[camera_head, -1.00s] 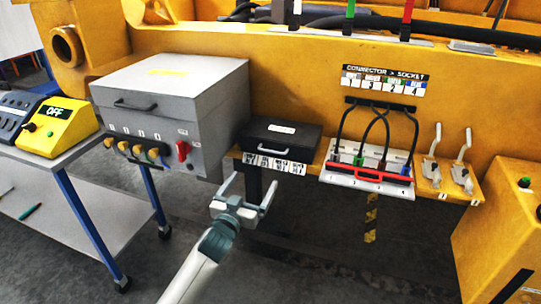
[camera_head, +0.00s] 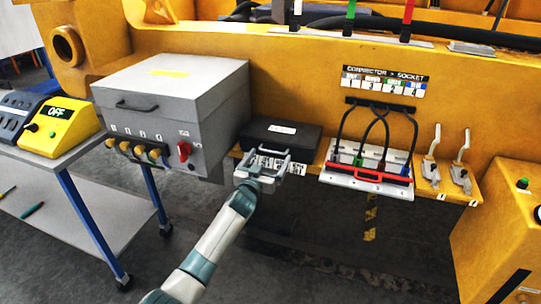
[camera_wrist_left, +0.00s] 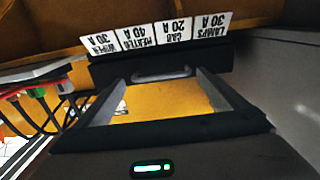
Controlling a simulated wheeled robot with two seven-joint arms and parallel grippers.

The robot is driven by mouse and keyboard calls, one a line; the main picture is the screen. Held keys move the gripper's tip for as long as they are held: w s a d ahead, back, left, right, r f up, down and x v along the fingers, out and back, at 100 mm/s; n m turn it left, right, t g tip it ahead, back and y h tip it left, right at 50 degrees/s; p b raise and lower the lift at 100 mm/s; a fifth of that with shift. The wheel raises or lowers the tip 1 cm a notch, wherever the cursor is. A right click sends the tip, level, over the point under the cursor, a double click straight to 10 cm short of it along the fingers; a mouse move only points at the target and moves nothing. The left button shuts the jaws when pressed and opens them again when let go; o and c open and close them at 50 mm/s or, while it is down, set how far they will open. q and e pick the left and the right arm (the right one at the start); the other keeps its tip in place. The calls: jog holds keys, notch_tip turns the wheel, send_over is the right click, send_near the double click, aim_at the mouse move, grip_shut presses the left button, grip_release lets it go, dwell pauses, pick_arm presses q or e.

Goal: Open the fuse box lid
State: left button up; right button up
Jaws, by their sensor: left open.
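The fuse box (camera_head: 293,137) is a black box with a white label on its lid, on the yellow ledge; its lid is shut. A grey bar handle (camera_head: 268,151) is on its front, and it also shows in the wrist view (camera_wrist_left: 162,74). Nothing is held between the fingers.
A grey cabinet (camera_head: 165,92) with knobs and a red switch stands close to the left of the box. A white socket panel (camera_head: 350,182) with black cables and a red bar is to the right, then two levers (camera_head: 460,175). The floor in front is open.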

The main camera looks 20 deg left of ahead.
pick_arm(q)
jog(key=shift+w, duration=1.1)
